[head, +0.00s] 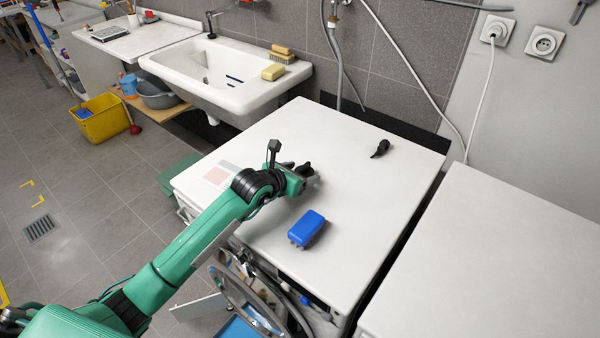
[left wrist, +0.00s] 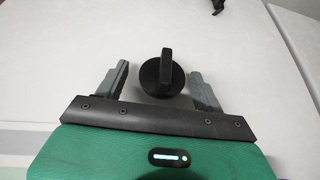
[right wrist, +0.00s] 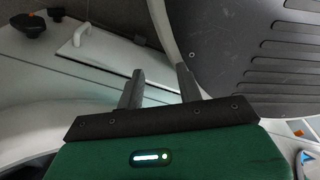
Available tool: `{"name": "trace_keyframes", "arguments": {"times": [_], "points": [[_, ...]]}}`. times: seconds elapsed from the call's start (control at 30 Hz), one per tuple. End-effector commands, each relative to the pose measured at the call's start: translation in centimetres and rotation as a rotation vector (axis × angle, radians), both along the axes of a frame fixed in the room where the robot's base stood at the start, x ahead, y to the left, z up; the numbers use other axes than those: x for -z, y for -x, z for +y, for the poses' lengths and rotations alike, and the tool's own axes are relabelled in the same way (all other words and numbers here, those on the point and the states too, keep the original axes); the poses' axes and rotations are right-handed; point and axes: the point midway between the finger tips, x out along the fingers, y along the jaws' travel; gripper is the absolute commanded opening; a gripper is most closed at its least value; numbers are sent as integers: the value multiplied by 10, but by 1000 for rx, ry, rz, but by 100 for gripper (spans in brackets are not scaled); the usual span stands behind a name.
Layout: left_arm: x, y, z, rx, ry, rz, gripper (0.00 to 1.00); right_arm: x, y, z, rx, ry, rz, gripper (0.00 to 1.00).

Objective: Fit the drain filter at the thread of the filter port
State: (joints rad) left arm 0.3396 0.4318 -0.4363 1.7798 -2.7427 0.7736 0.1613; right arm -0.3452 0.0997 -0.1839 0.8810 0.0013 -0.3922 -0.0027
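A black knob-shaped part with a round disc and a raised grip bar, apparently the drain filter (left wrist: 161,75), stands on the white machine top (head: 355,205). In the left wrist view it sits between the fingers of my left gripper (left wrist: 159,70), with gaps on both sides. The left gripper is open; in the head view it is low over the front of the top. My right gripper (right wrist: 160,70) has its fingers apart with nothing between them, facing a pale surface. I cannot identify the filter port; a black knob (right wrist: 30,25) shows at upper left in the right wrist view.
A blue brush (head: 307,228) lies near the top's front edge. A small black object (head: 380,149) lies toward the back. The round machine door (head: 250,300) hangs open below. A sink (head: 225,75) stands behind left; another white top (head: 500,270) is at right.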

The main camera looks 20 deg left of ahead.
Motion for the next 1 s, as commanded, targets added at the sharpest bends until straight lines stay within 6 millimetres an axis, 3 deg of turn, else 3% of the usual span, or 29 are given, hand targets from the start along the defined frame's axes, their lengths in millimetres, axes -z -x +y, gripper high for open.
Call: {"name": "trace_keyframes", "arguments": {"times": [0.27, 0.37, 0.5, 0.8, 1.0], "points": [[-6, 1, 1, 0, 0, -1, 69, -6, -5, 5, 2, -7, -9, 36], [-12, 12, 5, 0, 0, 0, 69, -10, -3, 9, 3, -12, -11, 36], [-25, 35, 14, 1, 0, 0, 69, -10, 23, 9, 2, -12, 16, 36], [-47, 81, 33, 0, -1, 1, 69, -16, 49, 2, -3, -7, 33, 36], [-54, 97, 40, 0, 0, 0, 69, -17, 57, 1, -4, -7, 38, 36]]}}
